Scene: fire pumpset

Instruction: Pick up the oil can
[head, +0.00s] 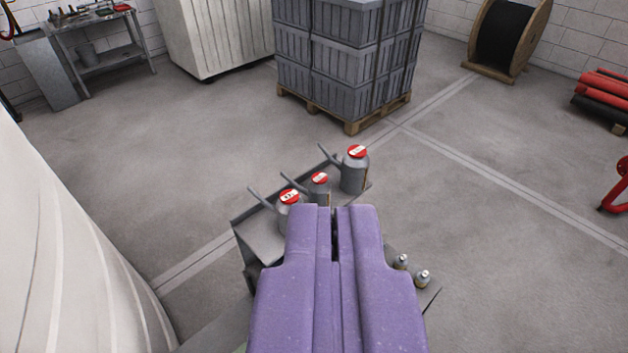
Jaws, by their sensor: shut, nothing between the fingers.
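Three grey oil cans with red tops and long spouts stand in a row on a small grey table (260,236). The left can (289,204) is partly hidden behind my gripper. The middle can (319,186) shows its upper part just beyond the fingertips. The right can (355,170) is the largest in the picture and stands near the table's far end. My purple gripper (335,210) is shut and empty, pointing toward the cans from the near side. It covers much of the table. I cannot tell its height above the table or any contact.
Two small bottles (422,278) (401,262) stand at the table's right side. A large pale curved surface (60,240) fills the left edge. A pallet of grey crates (345,60) stands beyond.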

